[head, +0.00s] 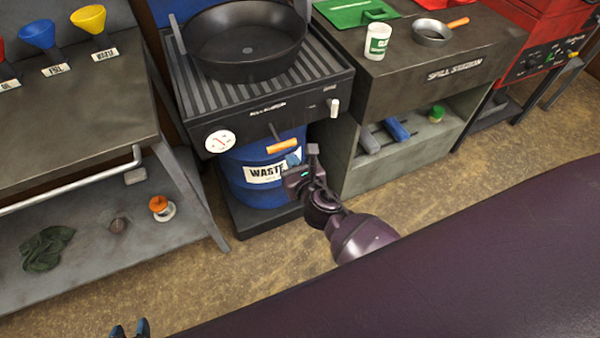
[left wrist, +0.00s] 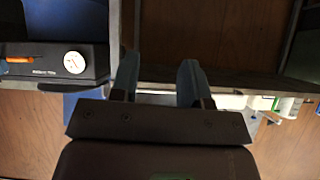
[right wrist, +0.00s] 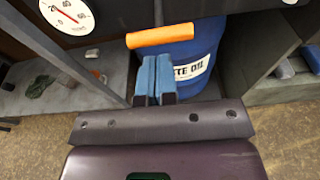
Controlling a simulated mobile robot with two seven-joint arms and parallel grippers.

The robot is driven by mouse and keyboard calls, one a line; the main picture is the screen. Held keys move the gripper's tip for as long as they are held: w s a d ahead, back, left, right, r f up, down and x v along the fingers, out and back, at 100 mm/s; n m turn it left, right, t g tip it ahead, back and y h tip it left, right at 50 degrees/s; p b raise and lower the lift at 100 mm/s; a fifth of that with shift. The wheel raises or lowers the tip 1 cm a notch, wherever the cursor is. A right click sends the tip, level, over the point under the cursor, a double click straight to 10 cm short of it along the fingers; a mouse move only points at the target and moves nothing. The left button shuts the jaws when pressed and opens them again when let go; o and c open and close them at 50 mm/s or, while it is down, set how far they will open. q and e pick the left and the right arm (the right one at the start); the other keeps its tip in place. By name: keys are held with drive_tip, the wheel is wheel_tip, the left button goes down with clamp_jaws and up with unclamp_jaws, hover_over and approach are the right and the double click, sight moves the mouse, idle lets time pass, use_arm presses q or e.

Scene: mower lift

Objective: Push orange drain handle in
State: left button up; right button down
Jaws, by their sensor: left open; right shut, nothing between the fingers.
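The orange drain handle (head: 282,146) sits on a dark rod below the front of the ribbed drain station (head: 345,82). It also shows at the top of the right wrist view (right wrist: 160,36) and at the left edge of the left wrist view (left wrist: 20,59). My right gripper (head: 294,158) is shut and empty, its blue fingertips (right wrist: 157,60) just short of the handle; I cannot tell whether they touch it. My left gripper (head: 130,329) shows only its tips at the bottom of the head view. In the left wrist view (left wrist: 158,75) it is open and empty.
A blue waste oil drum (head: 240,178) stands below the handle. A white dial gauge (head: 220,141) is on the station's front left, with a black pan (head: 245,42) on top. A workbench (head: 70,108) is to the left and the spill station (head: 430,82) to the right.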

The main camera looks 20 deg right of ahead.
sight(280, 140)
drive_tip(key=w, duration=0.3)
drive_tip(key=shift+f, duration=0.35)
drive_tip(key=shift+w+a, duration=0.1)
drive_tip(key=shift+w, duration=0.2)
use_arm(q)
drive_tip(key=shift+w+r, duration=0.1)
drive_tip(key=shift+w, duration=0.25)
use_arm(e)
drive_tip(key=w, duration=0.4)
drive_tip(key=shift+w, duration=0.35)
use_arm(q)
drive_tip(key=shift+s+f, duration=0.35)
drive_tip(key=shift+s, duration=0.25)
use_arm(e)
drive_tip(key=shift+w+r, duration=0.2)
drive_tip(key=shift+w, duration=0.05)
use_arm(q)
drive_tip(key=shift+w+r, duration=0.15)
